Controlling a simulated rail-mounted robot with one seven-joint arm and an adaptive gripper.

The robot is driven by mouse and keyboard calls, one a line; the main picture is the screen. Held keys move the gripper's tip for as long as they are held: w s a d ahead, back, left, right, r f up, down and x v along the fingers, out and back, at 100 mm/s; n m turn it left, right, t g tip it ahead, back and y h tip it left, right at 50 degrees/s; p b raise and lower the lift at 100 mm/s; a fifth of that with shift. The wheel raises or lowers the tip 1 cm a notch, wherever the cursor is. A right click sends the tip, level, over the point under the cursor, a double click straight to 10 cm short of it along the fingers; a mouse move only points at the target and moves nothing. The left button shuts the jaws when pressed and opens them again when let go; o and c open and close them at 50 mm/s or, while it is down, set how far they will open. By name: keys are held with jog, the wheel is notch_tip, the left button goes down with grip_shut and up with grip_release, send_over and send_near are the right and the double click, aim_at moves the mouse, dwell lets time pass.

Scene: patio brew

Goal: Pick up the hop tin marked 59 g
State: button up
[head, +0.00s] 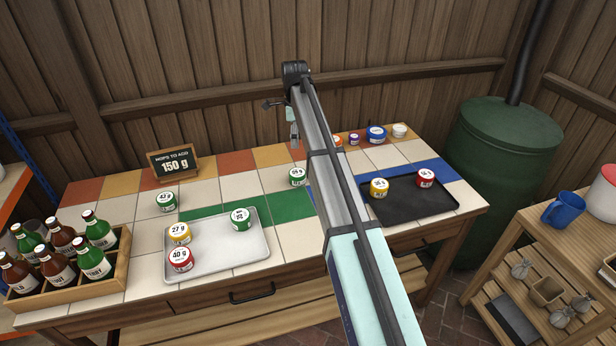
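A green tin with a white lid (297,177) stands on the tiled table near the middle, left of my arm. Its lid seems to read 59 g, but the print is too small to be sure. My gripper (294,143) hangs at the far end of my arm, behind and above this tin and apart from it. It is small and partly hidden by the arm, so I cannot tell whether its fingers are open. No tin shows in it.
A metal tray (255,262) holds yellow, red and green tins; another green tin (166,201) stands behind it. A black tray (405,209) holds yellow and red tins. Small tins, including a blue one (376,134), line the back. A bottle crate (75,299) and a sign (173,164) stand left.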

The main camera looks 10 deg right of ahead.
jog(key=p, duration=0.2)
send_near(297, 173)
notch_tip(297, 173, down, 5)
jog(key=shift+w+f, duration=0.1)
jog(key=shift+w, duration=0.05)
jog(key=shift+d+f+p, duration=0.1)
jog(key=shift+f+p, duration=0.65)
jog(key=shift+f, duration=1.95)
jog(key=shift+c, duration=0.3)
jog(key=c, duration=1.2)
